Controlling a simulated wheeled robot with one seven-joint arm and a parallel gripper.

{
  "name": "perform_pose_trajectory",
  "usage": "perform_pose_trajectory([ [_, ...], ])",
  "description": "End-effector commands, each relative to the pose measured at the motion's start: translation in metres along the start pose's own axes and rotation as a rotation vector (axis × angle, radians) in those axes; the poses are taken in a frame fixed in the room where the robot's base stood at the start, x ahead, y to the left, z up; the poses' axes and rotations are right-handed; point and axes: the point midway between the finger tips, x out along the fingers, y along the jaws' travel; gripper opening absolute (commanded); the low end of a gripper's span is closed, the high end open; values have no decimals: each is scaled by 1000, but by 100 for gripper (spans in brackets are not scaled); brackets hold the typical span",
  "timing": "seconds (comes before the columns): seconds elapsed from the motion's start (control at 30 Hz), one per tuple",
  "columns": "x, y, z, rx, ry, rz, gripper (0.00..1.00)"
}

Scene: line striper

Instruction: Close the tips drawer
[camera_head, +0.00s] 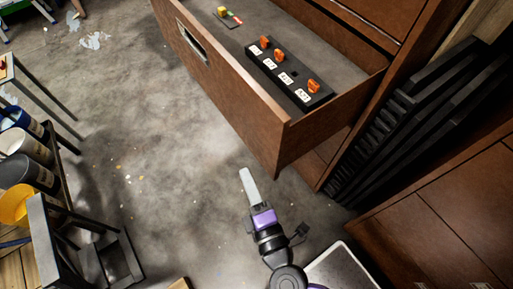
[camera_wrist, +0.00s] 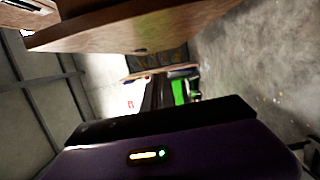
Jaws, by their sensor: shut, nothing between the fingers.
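The tips drawer (camera_head: 240,92) is a brown wooden drawer pulled out of the cabinet in the head view. It holds a black rack (camera_head: 288,72) with orange tips and white labels. Its front panel has a recessed metal handle (camera_head: 191,41). My gripper (camera_head: 249,186) is below and in front of the drawer's near corner in the picture, apart from it, and is shut and empty. In the wrist view a wooden panel (camera_wrist: 130,28), likely part of the drawer, spans the top, and the dark gripper body fills the bottom.
Buckets (camera_head: 22,160) on a dark stand are at the left. A brown cabinet (camera_head: 450,225) is at the lower right, with black slats (camera_head: 400,120) beside the drawer. The concrete floor (camera_head: 130,120) left of the drawer is mostly clear.

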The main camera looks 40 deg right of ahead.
Motion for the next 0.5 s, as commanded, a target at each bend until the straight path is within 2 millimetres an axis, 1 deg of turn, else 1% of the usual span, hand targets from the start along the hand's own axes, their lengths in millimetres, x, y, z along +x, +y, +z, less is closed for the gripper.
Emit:
perform_pose_trajectory([
  [0.07,3,4,4,4,-17,11,0],
  [0.17,12,4,4,11,-17,11,0],
  [0.27,28,6,5,11,-19,11,0],
  [0.5,76,7,6,10,-19,10,0],
])
